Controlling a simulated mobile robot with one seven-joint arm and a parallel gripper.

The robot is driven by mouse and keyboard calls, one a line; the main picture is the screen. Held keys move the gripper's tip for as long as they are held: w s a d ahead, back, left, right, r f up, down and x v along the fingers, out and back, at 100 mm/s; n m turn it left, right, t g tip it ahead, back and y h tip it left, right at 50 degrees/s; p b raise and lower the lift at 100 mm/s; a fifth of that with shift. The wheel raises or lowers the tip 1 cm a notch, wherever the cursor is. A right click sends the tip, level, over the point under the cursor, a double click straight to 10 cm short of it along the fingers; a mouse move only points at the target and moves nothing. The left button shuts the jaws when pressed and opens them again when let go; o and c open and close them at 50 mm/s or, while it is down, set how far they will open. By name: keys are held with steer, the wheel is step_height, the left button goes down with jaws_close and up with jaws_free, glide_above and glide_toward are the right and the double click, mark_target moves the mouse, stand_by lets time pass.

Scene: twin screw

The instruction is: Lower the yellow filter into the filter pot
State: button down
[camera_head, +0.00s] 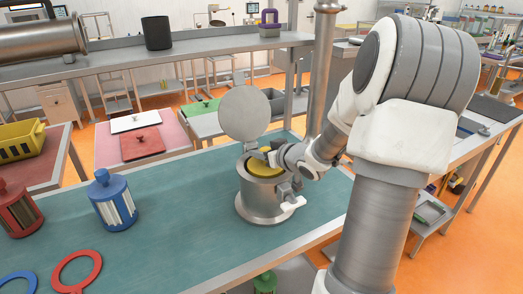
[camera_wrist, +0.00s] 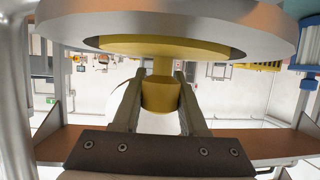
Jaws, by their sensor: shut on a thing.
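The filter pot (camera_head: 262,207) is a grey metal cylinder standing on the teal table, with its round lid (camera_head: 245,112) swung up at the back. The yellow filter (camera_head: 262,169) shows in the pot's mouth. In the wrist view its yellow top (camera_wrist: 130,45) lies inside the pot's grey rim (camera_wrist: 70,22), with a dark gap at the sides. My gripper (camera_wrist: 160,82) is shut on the filter's yellow knob (camera_wrist: 160,97), one finger on each side. In the head view my gripper (camera_head: 272,157) is over the pot's mouth. The filter's lower body is hidden inside the pot.
A blue filter (camera_head: 115,205) and a red filter (camera_head: 17,210) stand on the table at left. A red ring (camera_head: 77,271) and a blue ring (camera_head: 18,284) lie near the front. The raised lid is close behind my gripper. The table between the blue filter and pot is clear.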

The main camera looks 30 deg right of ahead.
steer(key=shift+f, duration=0.3)
stand_by(0.5)
steer(key=shift+c, duration=1.8)
jaws_free()
steer(key=p+v, duration=0.3)
steer(key=v, duration=1.4)
steer(key=shift+s+r, duration=0.15)
steer(key=shift+p, duration=0.3)
